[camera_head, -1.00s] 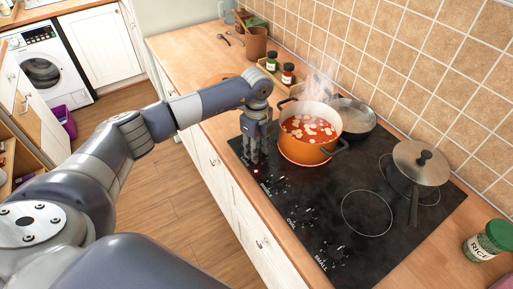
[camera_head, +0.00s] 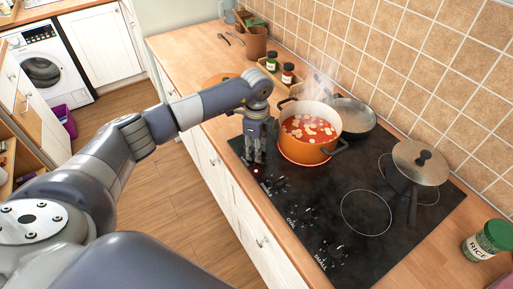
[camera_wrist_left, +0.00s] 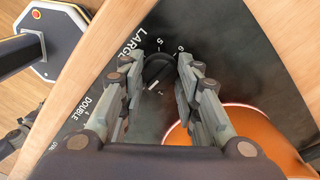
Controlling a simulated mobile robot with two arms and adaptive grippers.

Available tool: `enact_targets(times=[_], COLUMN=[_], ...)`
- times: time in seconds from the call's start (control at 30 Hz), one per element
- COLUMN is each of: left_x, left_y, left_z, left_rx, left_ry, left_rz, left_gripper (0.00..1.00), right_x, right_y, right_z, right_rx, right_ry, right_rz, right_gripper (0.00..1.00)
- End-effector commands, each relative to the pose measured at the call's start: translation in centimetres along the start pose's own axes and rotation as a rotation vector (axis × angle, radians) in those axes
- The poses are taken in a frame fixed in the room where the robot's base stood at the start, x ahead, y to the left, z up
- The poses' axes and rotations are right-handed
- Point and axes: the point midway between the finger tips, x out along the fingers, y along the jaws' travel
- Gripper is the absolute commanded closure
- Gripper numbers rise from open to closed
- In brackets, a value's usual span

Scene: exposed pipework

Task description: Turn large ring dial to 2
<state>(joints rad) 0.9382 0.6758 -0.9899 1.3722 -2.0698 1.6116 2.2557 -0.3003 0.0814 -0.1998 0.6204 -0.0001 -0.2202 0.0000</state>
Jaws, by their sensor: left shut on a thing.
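The black large ring dial (camera_wrist_left: 157,72) is on the hob's front left corner, beside the printed word LARGE and the numbers 5 and 6 in the left wrist view. My left gripper (camera_wrist_left: 160,66) points down at it with a finger on each side and is shut on it. In the head view the left gripper (camera_head: 254,158) stands over the hob's left corner and hides the dial. The dial's pointer setting is not clear. A small red light shows just in front of the gripper. My right gripper is not in view.
An orange pot (camera_head: 299,153) of steaming red soup stands on a glowing ring close to the gripper's right. A frying pan (camera_head: 356,118), a lidded pan (camera_head: 421,165) and a rice jar (camera_head: 487,241) are farther right. Other dials (camera_head: 303,222) line the hob's front.

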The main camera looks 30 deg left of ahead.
Motion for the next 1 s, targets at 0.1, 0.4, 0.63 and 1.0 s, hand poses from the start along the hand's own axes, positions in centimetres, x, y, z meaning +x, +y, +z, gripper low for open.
enact_targets(times=[0.1,0.4,0.63,1.0], left_x=[-0.4,-0.2,-0.8,-7.9], left_y=[-0.4,-0.2,-0.2,-0.2], left_z=[0.1,0.0,0.0,0.1], left_rx=[-0.002,0.000,0.001,0.000], left_ry=[0.000,0.000,0.001,0.001], left_rz=[-0.011,-0.006,-0.005,-0.009], left_gripper=[0.93,0.49,0.49,0.49], right_x=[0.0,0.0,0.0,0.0], right_y=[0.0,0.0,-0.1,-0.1], right_z=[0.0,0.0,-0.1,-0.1], right_rx=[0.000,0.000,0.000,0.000], right_ry=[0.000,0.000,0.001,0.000], right_rz=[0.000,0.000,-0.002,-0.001], right_gripper=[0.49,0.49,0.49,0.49])
